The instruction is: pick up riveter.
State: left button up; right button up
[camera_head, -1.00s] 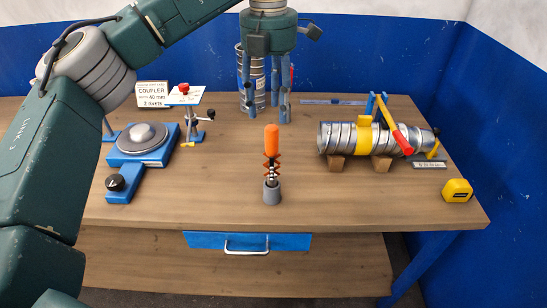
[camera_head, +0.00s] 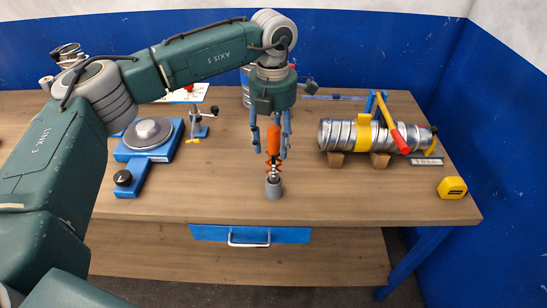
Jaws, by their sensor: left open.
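The riveter (camera_head: 273,142), with an orange handle and a dark lower part, stands upright in a small grey holder (camera_head: 274,188) near the middle of the bench. My left gripper (camera_head: 270,148) points straight down over it. Its blue-grey fingers are open, one on each side of the orange handle as seen here. I cannot tell from this view whether they touch it or how the depth lines up. My right gripper is out of view.
A spiral duct (camera_head: 345,135) with a yellow band rests on wooden blocks at the right of the wooden bench (camera_head: 340,195). A yellow tape measure (camera_head: 452,188) lies at the front right. A blue turntable device (camera_head: 147,138) stands at the left.

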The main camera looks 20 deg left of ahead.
pick_arm(q)
jog(key=shift+d, duration=0.1)
jog(key=c, duration=1.2)
jog(key=shift+r, duration=0.1)
